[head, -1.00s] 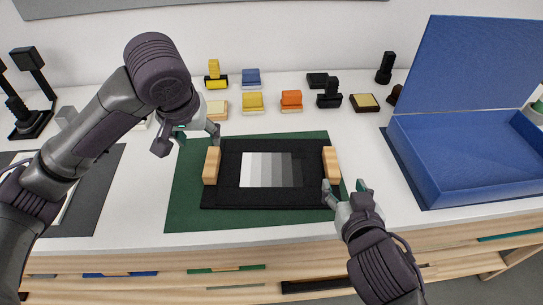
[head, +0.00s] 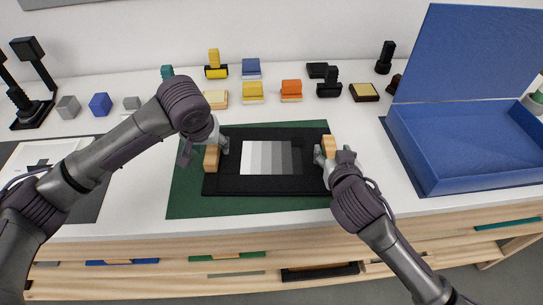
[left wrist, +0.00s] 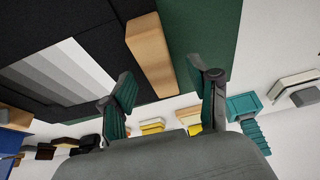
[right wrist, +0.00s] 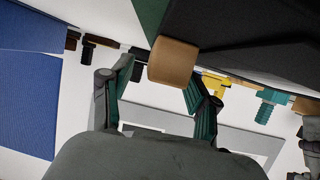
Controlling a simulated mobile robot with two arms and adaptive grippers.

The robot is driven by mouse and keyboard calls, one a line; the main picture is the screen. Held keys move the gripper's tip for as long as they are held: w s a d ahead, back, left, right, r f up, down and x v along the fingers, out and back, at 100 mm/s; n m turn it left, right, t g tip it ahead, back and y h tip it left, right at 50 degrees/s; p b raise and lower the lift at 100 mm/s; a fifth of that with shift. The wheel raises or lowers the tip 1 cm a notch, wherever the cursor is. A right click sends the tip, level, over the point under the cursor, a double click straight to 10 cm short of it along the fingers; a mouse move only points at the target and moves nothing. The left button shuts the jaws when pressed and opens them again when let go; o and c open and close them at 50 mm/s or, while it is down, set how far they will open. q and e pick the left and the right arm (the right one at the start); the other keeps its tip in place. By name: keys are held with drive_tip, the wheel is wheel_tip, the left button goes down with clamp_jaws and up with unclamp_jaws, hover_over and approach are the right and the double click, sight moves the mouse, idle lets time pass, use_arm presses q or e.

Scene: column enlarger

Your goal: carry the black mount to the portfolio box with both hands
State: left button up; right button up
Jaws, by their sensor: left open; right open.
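The black mount (head: 230,185) lies flat on the green mat (head: 190,205), with a strip of grey tones in its middle and a wooden handle at each side. My left gripper (head: 212,145) is open at the left handle (head: 211,160); in the left wrist view that handle (left wrist: 150,55) stands just beyond the open fingers (left wrist: 165,95). My right gripper (head: 329,156) is open at the right handle (head: 329,146); in the right wrist view the handle (right wrist: 173,62) sits between the open fingers (right wrist: 157,85). The blue portfolio box (head: 470,150) stands open at the right, its lid raised.
Several small stamps and blocks, such as an orange one (head: 291,91) and a yellow one (head: 253,92), stand along the back. A dark grey board (head: 90,205) lies at the left. White counter between mat and box is clear.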

use_arm(q)
drive_tip(key=shift+x, duration=1.05)
use_arm(e)
drive_tip(key=shift+x, duration=1)
use_arm(q)
clamp_jaws()
use_arm(e)
clamp_jaws()
use_arm(q)
drive_tip(key=shift+r, duration=0.1)
use_arm(e)
drive_tip(key=shift+r, duration=0.15)
